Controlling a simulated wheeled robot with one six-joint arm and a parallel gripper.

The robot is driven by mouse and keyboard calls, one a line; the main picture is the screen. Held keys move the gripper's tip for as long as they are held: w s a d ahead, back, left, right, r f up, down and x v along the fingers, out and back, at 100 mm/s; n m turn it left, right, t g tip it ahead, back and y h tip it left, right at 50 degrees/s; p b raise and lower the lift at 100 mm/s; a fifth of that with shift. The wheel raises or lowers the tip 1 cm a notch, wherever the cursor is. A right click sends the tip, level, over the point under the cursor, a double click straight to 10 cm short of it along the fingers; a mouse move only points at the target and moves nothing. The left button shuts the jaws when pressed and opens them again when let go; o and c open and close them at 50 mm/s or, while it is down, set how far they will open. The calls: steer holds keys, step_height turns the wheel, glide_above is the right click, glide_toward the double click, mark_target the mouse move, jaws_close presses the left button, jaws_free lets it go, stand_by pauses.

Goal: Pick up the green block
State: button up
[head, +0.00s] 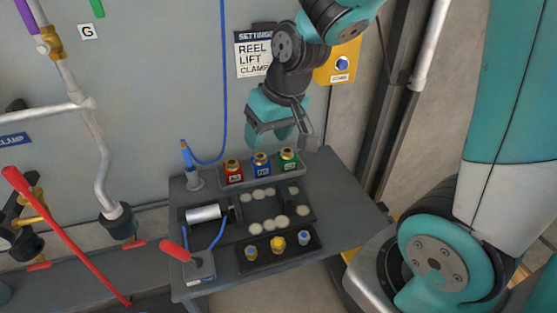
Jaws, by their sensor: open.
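The green block (289,161) has a round brass-coloured top and a small label on its front. It stands upright at the right end of a row on a grey rack (246,181), beside a blue block (262,171) and a red block (233,174). My gripper (282,138) is open and hangs just above and behind the green block in this view. It appears empty and apart from the block. The exact gap in depth is hard to tell.
The grey table (343,205) also carries a tray of pale discs (265,226), a dark strip with three small knobs (278,244), a silver cylinder (203,214) and a red-handled lever box (200,270). A blue hose (223,80) hangs left. The table's right side is clear.

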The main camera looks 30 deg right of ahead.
mark_target(288, 153)
steer(key=w+d+f+m+h, duration=0.2)
steer(key=w+d+f, duration=0.1)
steer(key=d, duration=0.3)
steer(key=w+d+f+m+h, duration=0.1)
steer(key=w+d+f+m, duration=0.15)
steer(key=d, duration=0.35)
steer(key=shift+n+t, duration=0.4)
steer(key=shift+n, duration=0.05)
steer(key=x, duration=0.5)
steer(key=p+x, duration=0.1)
steer(key=x, duration=0.5)
steer(key=shift+w+r, duration=0.1)
steer(key=shift+w, duration=0.15)
steer(key=shift+p+x, duration=0.7)
steer(key=shift+x, duration=2.2)
steer(key=c, duration=0.7)
steer(key=shift+r, duration=0.15)
